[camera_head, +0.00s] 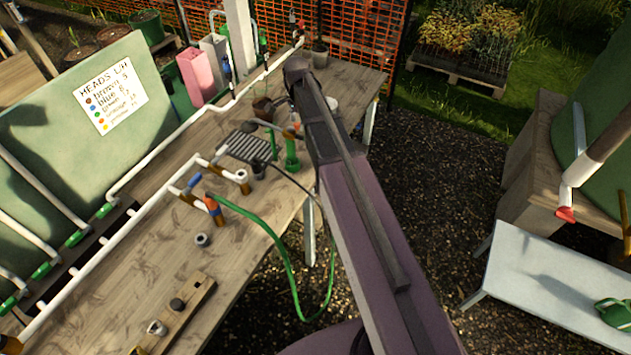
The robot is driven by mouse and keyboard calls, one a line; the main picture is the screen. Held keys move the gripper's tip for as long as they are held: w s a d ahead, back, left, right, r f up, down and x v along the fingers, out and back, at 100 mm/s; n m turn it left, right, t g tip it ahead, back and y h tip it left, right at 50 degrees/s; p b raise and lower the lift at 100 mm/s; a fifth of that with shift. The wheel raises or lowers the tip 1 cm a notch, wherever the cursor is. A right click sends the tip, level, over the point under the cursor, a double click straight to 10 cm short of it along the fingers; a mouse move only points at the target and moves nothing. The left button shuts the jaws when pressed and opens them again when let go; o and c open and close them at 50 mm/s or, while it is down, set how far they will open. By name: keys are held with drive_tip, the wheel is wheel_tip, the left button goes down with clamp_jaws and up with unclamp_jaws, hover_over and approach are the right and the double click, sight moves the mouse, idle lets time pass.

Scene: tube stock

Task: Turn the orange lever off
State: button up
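A small orange piece (211,204), which looks like the orange lever, sits at the top of a short brown upright fitting on the wooden bench (140,255). A green hose (262,224) starts beside it and hangs over the bench's front edge. Whether the lever is turned on or off is too small to tell. A blue lever (194,181) sits on the white pipework just behind it. My arm crosses the middle of the view from the bottom up to the far part of the bench, right of the orange piece. I cannot make out my gripper; the arm hides that area.
White pipes (140,222) run along the bench. A dark grille (246,147) and green fitting (291,155) stand near my arm. A green board (60,110) with a colour list leans behind. Gravel (430,170) lies right of the bench; a pale table (545,285) stands at right.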

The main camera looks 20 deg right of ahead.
drive_tip(key=w+a+n, duration=0.1)
drive_tip(key=n, duration=0.4)
wheel_tip(320, 180, up, 12)
drive_tip(key=r+p, duration=0.1)
drive_tip(key=p, duration=1.2)
hover_over(296, 123)
drive_tip(key=s+f+n+b, duration=0.4)
drive_tip(key=s+f+b, duration=0.4)
drive_tip(key=s, duration=0.3)
drive_tip(key=s+f+n+b, duration=0.5)
drive_tip(key=s+f+b, duration=0.3)
drive_tip(key=s, duration=0.2)
drive_tip(key=shift+s+f, duration=0.25)
drive_tip(key=shift+s, duration=0.1)
drive_tip(key=o, duration=0.4)
drive_tip(key=shift+o, duration=0.2)
drive_tip(key=w+r+n+p, duration=0.3)
drive_tip(key=w+r+p, duration=0.5)
drive_tip(key=w, duration=0.3)
drive_tip(key=w+r+n+p, duration=0.3)
drive_tip(key=w+r+p, duration=0.6)
drive_tip(key=w, duration=0.3)
drive_tip(key=shift+w+d+r, duration=0.15)
drive_tip(key=shift+d+r, duration=0.2)
drive_tip(key=shift+d, duration=0.1)
